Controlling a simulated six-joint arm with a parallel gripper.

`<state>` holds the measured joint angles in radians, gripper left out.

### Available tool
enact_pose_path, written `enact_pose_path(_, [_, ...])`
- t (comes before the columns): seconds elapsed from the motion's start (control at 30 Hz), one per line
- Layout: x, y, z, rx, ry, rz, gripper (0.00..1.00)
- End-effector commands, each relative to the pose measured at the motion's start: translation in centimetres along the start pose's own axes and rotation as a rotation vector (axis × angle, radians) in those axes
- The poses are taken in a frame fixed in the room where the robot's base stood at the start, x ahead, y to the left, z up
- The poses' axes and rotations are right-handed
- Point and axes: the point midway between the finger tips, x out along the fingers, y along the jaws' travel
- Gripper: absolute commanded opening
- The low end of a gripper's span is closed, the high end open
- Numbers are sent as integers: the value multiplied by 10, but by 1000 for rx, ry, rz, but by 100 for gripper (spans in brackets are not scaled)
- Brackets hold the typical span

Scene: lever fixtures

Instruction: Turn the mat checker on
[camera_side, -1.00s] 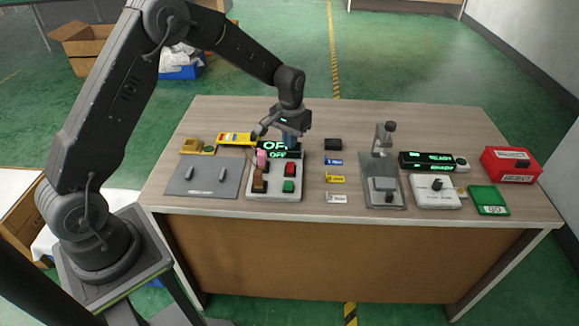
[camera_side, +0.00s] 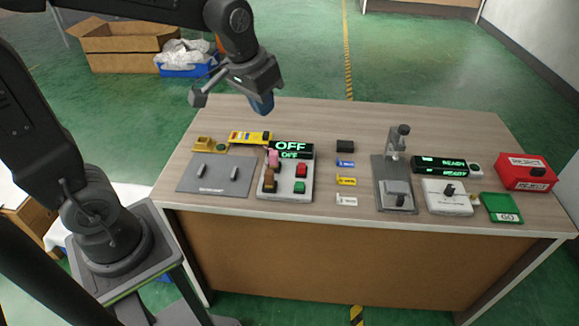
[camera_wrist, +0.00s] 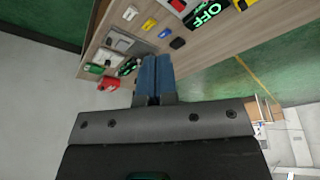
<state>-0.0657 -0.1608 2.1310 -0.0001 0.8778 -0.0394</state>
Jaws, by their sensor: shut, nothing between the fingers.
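A display reading OFF in green letters (camera_side: 291,149) stands at the back of a white control box (camera_side: 285,194) on the table. The box has a red button (camera_side: 301,170), a green button (camera_side: 299,187), a brown block-like part (camera_side: 269,181) and a pink part (camera_side: 273,158). A grey mat (camera_side: 215,184) with two small pegs lies just left of it. The display also shows in the wrist view (camera_wrist: 207,14). My gripper (camera_side: 263,106) is shut and empty, its blue fingers raised above the table's back edge, behind and above the display and apart from everything.
A yellow strip (camera_side: 249,138) and a yellow block (camera_side: 203,144) lie behind the mat. Small tags and a black block (camera_side: 345,146) lie mid-table. A grey stand (camera_side: 393,183), a READY display (camera_side: 440,165), a red box (camera_side: 525,171) and a green GO tray (camera_side: 501,207) fill the right.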

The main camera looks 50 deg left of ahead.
Motion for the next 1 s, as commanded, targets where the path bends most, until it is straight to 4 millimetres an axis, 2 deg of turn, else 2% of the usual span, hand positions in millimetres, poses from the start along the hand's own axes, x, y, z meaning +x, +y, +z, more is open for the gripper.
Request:
enact_pose_path(0.03, [-14, 2, 16, 15, 31, 4, 0])
enact_pose_path(0.2, [-41, 7, 66, 56, 109, 16, 0])
enact_pose_path(0.4, [-52, 8, 109, 89, 175, 26, 0])
enact_pose_path(0.6, [-53, 8, 123, 101, 197, 29, 0])
enact_pose_path(0.87, [-53, 8, 123, 101, 197, 29, 0])
enact_pose_path(1.0, [-52, 8, 117, 83, 188, 26, 0])
